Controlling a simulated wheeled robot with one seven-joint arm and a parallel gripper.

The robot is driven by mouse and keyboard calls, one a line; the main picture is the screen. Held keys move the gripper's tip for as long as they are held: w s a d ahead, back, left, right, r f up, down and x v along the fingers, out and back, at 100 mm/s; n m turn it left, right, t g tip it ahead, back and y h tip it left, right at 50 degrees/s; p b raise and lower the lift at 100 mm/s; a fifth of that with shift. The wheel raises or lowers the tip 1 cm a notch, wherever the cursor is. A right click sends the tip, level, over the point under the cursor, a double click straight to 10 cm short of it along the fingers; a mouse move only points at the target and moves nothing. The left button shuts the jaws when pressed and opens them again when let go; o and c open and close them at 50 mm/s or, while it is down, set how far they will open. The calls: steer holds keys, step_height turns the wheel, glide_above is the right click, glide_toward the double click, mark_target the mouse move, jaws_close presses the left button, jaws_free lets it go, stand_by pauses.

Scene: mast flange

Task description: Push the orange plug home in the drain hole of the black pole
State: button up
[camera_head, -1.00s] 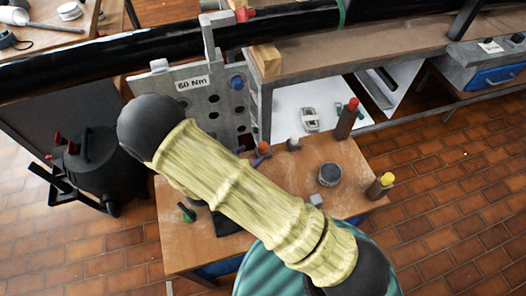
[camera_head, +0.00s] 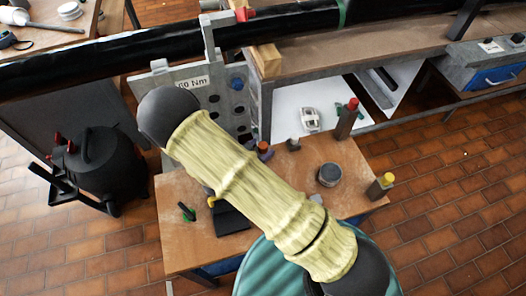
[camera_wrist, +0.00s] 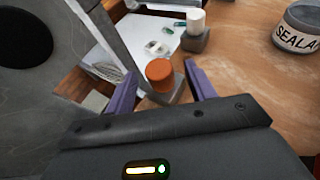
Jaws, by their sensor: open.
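The orange plug (camera_wrist: 159,72) stands upright on a small grey block in the wrist view. My gripper (camera_wrist: 160,67) is open, its purple fingers on either side of the plug in the picture. The fingers do not visibly touch it; I cannot tell how far beyond the tips it is. In the head view my pale yellow arm hides most of the gripper. The black pole (camera_head: 120,54) lies lengthwise across the top of the head view, behind the bench. Its drain hole cannot be made out.
A grey plate with holes (camera_head: 236,105) and a part-hidden "60 Nm" label stands close on the left of my gripper.

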steer(key=c, duration=1)
steer(key=shift+c, duration=0.2)
steer(key=shift+r, duration=0.25)
step_height(320, 180, up, 12)
steer(key=p, duration=0.2)
steer(key=s+a+b, duration=0.1)
steer(key=s+a, duration=1)
steer(key=s, duration=0.3)
steer(key=shift+f, duration=0.25)
